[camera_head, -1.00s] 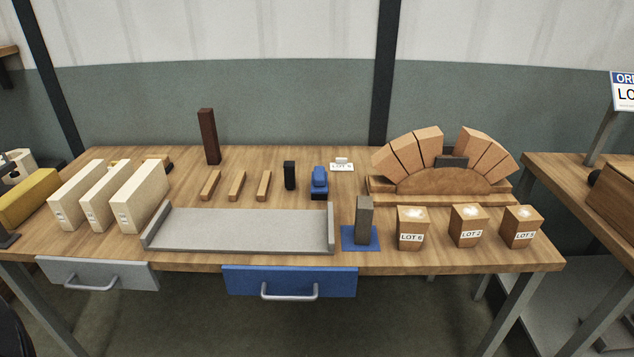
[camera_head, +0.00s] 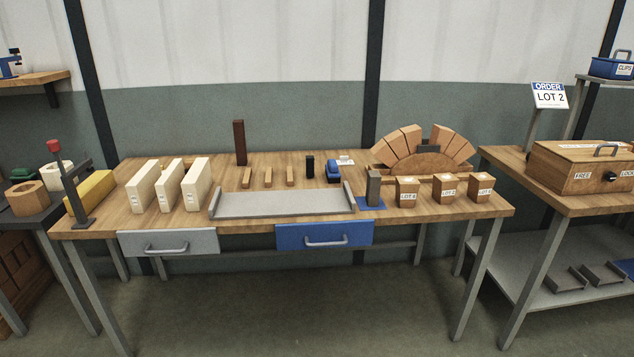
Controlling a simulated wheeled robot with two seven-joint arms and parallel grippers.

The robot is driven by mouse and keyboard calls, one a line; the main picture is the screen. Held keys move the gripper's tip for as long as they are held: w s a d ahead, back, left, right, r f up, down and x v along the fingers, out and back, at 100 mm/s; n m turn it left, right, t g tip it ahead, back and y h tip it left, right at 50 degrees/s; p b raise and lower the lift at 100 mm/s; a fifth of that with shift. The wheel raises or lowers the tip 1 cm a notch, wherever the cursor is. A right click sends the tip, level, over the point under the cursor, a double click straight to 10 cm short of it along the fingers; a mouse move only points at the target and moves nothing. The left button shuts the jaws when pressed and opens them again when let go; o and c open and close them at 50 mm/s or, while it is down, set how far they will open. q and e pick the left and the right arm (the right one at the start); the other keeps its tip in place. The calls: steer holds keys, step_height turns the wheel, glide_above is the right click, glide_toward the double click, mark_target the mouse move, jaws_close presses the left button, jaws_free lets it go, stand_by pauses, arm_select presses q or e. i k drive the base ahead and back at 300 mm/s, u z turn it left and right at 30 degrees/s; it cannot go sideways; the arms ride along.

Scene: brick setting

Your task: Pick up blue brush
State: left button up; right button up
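A small blue block-shaped thing with a dark base (camera_head: 333,171) lies near the back middle of the wooden table. It looks like the blue brush, but it is too small here to make out bristles. It lies just right of a small upright black block (camera_head: 310,166) and in front of a white label card (camera_head: 345,160). Neither of my grippers shows in the head view.
The wooden table (camera_head: 110,227) carries white blocks (camera_head: 168,186), a grey tray (camera_head: 280,204), a brick arch (camera_head: 421,152) and LOT boxes (camera_head: 407,192). A blue drawer (camera_head: 325,235) hangs below its front edge. Open floor (camera_head: 270,305) lies in front.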

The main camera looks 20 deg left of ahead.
mark_target(333, 174)
steer(key=u, duration=0.85)
steer(key=i, duration=1.35)
steer(key=z, duration=0.35)
